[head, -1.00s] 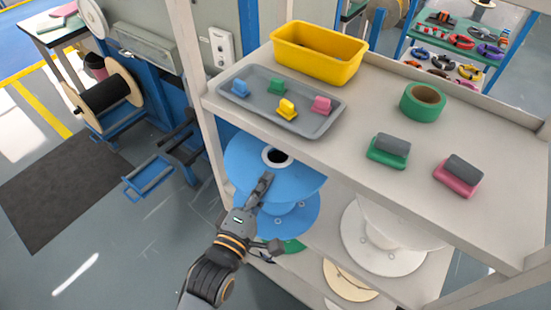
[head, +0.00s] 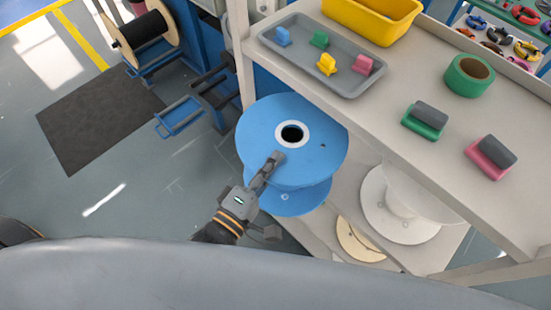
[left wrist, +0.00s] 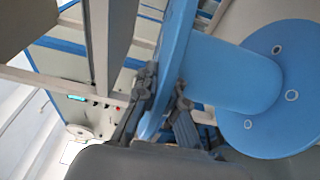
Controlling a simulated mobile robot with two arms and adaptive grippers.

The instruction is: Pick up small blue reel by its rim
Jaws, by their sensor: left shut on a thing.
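The small blue reel (head: 313,158) is tilted at the left end of the shelf unit, its upper flange with a white-ringed hub hole facing up. My left gripper (head: 266,178) is shut on the rim of that flange at its lower left. In the left wrist view the reel's core and far flange (left wrist: 275,90) stretch to the right. The gripped flange passes edge-on between the fingers (left wrist: 160,110) there. Part of the lower flange is hidden by the upper one. My right gripper is not in view.
The shelf's upper board (head: 420,85) holds a grey tray (head: 350,88) of coloured pieces, a yellow bin (head: 372,18), a green tape roll (head: 469,75) and two block-topped pieces. A white reel (head: 400,215) stands below. Floor at left is mostly clear around a dark mat (head: 100,125).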

